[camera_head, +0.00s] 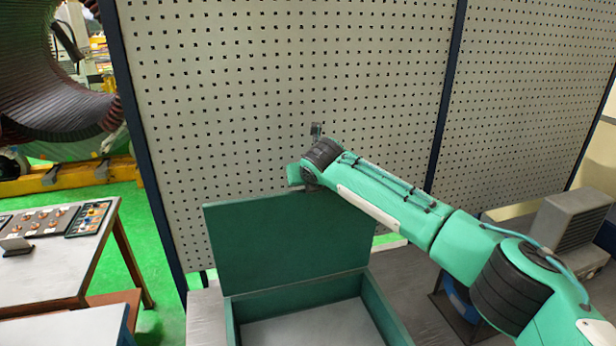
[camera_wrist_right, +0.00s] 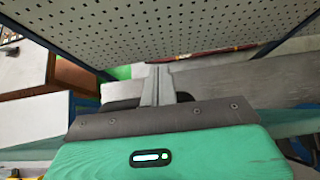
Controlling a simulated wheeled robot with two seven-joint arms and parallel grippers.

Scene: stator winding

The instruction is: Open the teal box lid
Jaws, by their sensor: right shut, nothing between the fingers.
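The teal box (camera_head: 385,306) stands at the bottom centre of the head view, its near part cut off by the frame. Its teal lid (camera_head: 285,243) is raised, standing roughly upright at the back of the box, so the inside shows. My right arm reaches in from the right, with its wrist above the lid's top edge. In the wrist view my right gripper (camera_wrist_right: 158,70) is shut, with its fingers together and nothing between them. The fingers are hidden in the head view, and I cannot tell whether the gripper touches the lid. My left gripper is in neither view.
A perforated panel (camera_head: 230,90) stands close behind the box and arm. A table (camera_head: 60,265) with small parts is at the left. A grey box-shaped unit (camera_head: 570,222) sits at the right. The teal box's grey floor looks clear where visible.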

